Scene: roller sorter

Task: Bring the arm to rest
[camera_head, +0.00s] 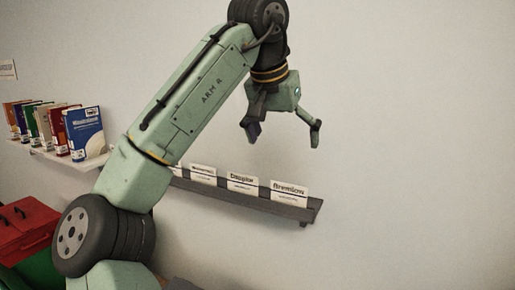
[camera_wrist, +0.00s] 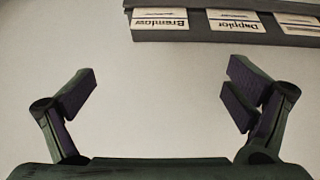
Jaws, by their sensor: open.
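My gripper (camera_head: 283,133) hangs from my raised green arm in front of the pale wall, pointing down. Its two fingers are spread apart with nothing between them. In the wrist view my gripper (camera_wrist: 158,92) also shows open and empty, with dark purple pads on both fingers. In the head view it is above the dark shelf, apart from it, as far as I can tell.
A pale shelf at the left holds several books, the front one blue (camera_head: 86,133). A red box (camera_head: 27,230) stands at lower left. The right side is clear.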

